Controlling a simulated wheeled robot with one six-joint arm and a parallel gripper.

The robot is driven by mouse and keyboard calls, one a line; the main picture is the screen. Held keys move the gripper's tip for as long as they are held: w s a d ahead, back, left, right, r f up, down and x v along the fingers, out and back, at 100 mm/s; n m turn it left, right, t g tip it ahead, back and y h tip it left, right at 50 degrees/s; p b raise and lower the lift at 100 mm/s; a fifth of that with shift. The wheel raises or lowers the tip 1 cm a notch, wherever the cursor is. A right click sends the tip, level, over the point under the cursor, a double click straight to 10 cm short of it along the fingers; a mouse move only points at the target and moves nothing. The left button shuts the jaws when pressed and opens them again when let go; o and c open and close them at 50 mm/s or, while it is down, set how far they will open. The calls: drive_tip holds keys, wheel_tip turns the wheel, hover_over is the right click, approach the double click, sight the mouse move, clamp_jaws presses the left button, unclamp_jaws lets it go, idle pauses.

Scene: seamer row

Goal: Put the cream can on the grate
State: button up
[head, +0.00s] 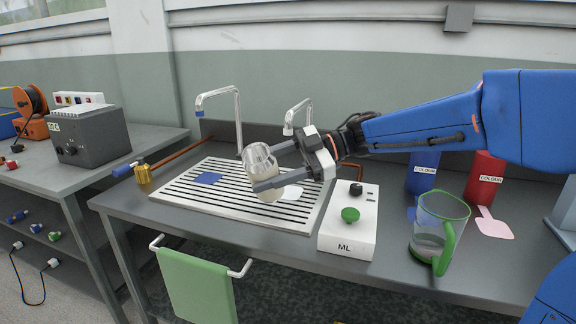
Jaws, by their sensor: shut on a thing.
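My gripper (268,167) reaches in from the right and is shut on the cream can (262,158). The can has a shiny, pale metallic upper part and a cream lower part, and a finger hides some of its middle. It is over the middle-right of the grate (180,205), a pale panel with dark slots set in the bench. The can's lower end shows just below the finger; I cannot tell whether it touches the grate.
Two taps (238,115) stand behind. A clear jug (438,225), blue canister (422,172) and red canister (484,177) stand further right.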

drive_tip(key=w+d+f, duration=0.1)
drive_tip(key=w, duration=0.2)
drive_tip(key=w+d+f, duration=0.2)
drive_tip(key=w, duration=0.2)
drive_tip(key=w+d+f, duration=0.1)
drive_tip(key=w+f, duration=0.1)
drive_tip(key=w, duration=0.2)
drive_tip(key=shift+w+d, duration=0.15)
drive_tip(key=shift+d, duration=0.15)
drive_tip(key=shift+w+d+f, duration=0.15)
drive_tip(key=shift+w, duration=0.1)
drive_tip(key=shift+w+d+f+m+g+y, duration=0.1)
drive_tip(key=shift+w+d+m+g+y, duration=0.15)
drive_tip(key=shift+w+m+y, duration=0.4)
drive_tip(key=shift+w+d+f+m+g+y, duration=0.1)
drive_tip(key=shift+w+d+m+g+y, duration=0.2)
drive_tip(key=shift+w+m, duration=0.4)
drive_tip(key=shift+w+d+m+g+y, duration=0.15)
drive_tip(key=shift+w+m+y, duration=0.4)
drive_tip(key=shift+m, duration=0.3)
drive_tip(key=shift+f, duration=0.1)
drive_tip(key=o, duration=1.1)
